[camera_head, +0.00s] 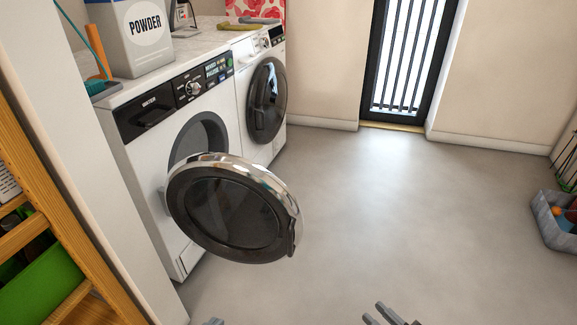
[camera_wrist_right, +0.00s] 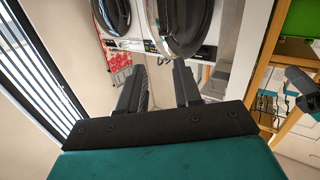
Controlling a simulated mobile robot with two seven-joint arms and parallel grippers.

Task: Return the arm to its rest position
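My right gripper (camera_head: 388,315) shows at the bottom edge of the head view, over bare floor and apart from the washer. In the right wrist view its two fingers (camera_wrist_right: 159,75) stand apart with nothing between them, so it is open and empty. Only a small grey tip of my left gripper (camera_head: 213,321) shows at the bottom edge of the head view; whether it is open or shut is unclear. The near washing machine (camera_head: 150,165) has its round door (camera_head: 235,212) swung wide open. Neither gripper touches this door in view.
A second machine (camera_head: 243,95) stands behind with its door (camera_head: 267,100) closed. A powder box (camera_head: 136,35) stands on top of the near one. A wooden shelf (camera_head: 45,195) is at left, a grey basket (camera_head: 550,222) at right. The middle floor (camera_head: 400,200) is clear.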

